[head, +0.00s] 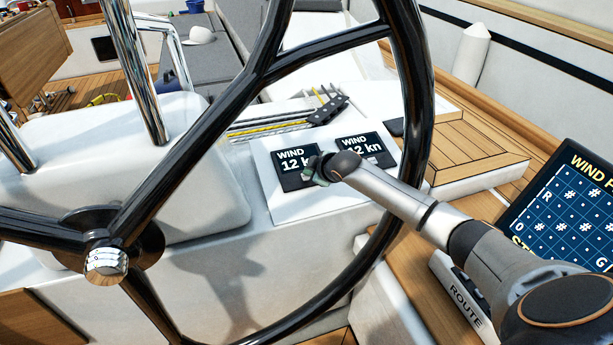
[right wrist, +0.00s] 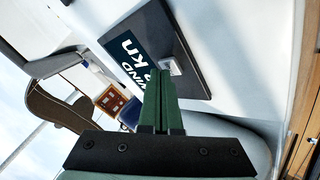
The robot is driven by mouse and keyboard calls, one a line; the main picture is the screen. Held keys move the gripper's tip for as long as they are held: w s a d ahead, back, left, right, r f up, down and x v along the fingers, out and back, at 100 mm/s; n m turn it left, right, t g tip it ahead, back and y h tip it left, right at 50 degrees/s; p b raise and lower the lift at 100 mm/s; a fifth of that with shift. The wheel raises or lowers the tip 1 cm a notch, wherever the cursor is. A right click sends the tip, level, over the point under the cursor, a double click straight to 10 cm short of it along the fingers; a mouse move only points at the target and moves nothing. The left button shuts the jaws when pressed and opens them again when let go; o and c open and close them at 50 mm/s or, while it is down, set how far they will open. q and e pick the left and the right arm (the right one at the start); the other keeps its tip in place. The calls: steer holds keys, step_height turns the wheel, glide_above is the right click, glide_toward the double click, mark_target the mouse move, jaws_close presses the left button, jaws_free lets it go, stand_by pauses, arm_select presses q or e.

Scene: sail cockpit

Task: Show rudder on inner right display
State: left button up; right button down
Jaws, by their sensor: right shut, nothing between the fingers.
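Two dark displays are set side by side in a white sloped panel (head: 258,150) behind the wheel. The left display (head: 284,154) reads "WIND" and "12 k", the rest covered by my gripper. The right display (head: 371,138) reads "WIND" and "12 kn", partly covered by my arm. My right gripper (head: 316,169) is shut and empty at the lower right of the left display. In the right wrist view its green fingertips (right wrist: 162,78) are at a small light button (right wrist: 171,66) on a display (right wrist: 190,82) showing "WIND" and "kn". I cannot tell whether they touch. My left gripper is not in view.
The black steering wheel (head: 203,138) crosses the view, and its rim passes close to my right arm. A large screen (head: 522,202) with a grid stands at right. A unit marked "ROUTE" (head: 463,305) is below my arm. Winch handle-like dark hardware (head: 327,110) lies behind the panel.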

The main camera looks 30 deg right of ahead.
steer(key=shift+f, duration=0.3)
stand_by(0.5)
steer(key=shift+s+r+p, duration=0.15)
steer(key=shift+r+p, duration=0.75)
steer(key=shift+p, duration=0.3)
